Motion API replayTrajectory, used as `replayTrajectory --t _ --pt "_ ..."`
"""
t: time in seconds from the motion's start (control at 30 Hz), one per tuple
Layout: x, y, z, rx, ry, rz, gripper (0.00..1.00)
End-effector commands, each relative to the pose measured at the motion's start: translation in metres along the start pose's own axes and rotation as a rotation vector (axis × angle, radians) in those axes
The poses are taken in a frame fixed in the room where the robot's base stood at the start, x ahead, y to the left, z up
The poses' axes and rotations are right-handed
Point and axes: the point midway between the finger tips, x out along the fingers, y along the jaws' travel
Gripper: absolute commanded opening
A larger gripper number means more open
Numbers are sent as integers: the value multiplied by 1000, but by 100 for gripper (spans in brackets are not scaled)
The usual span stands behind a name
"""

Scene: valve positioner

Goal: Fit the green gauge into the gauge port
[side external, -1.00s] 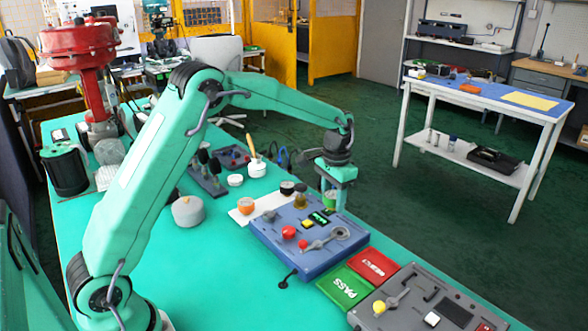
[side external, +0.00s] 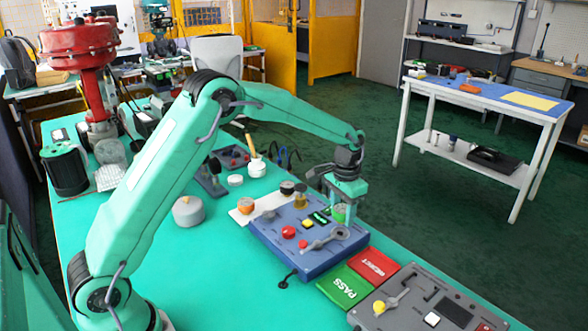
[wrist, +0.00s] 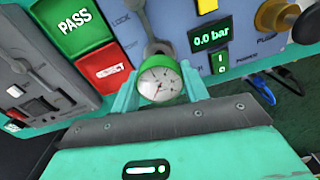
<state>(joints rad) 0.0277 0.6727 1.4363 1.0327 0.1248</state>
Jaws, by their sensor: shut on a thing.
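The green gauge (side external: 339,213) has a white dial face, clear in the wrist view (wrist: 158,79). My gripper (side external: 344,214) is shut on it, with a green finger on either side. The gauge is held at the right-hand back part of the blue-grey valve positioner panel (side external: 290,264), close to its top. I cannot tell whether it touches the panel. The gauge port is not visible; the gauge and fingers may cover it. A grey lever (side external: 324,239) lies near the gauge.
The panel carries a red button (side external: 289,232), a lit display (wrist: 209,37) reading 0.0 bar and a yellow knob (wrist: 277,14). The PASS pad (side external: 344,286), red REJECT pad (side external: 373,265) and a grey control box (side external: 430,302) stand to the right.

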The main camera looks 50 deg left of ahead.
Motion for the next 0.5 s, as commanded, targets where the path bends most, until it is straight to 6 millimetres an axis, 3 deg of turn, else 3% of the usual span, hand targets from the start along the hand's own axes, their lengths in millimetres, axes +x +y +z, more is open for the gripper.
replayTrajectory --t 0.5 --pt "29 0 0 0 0 0 19"
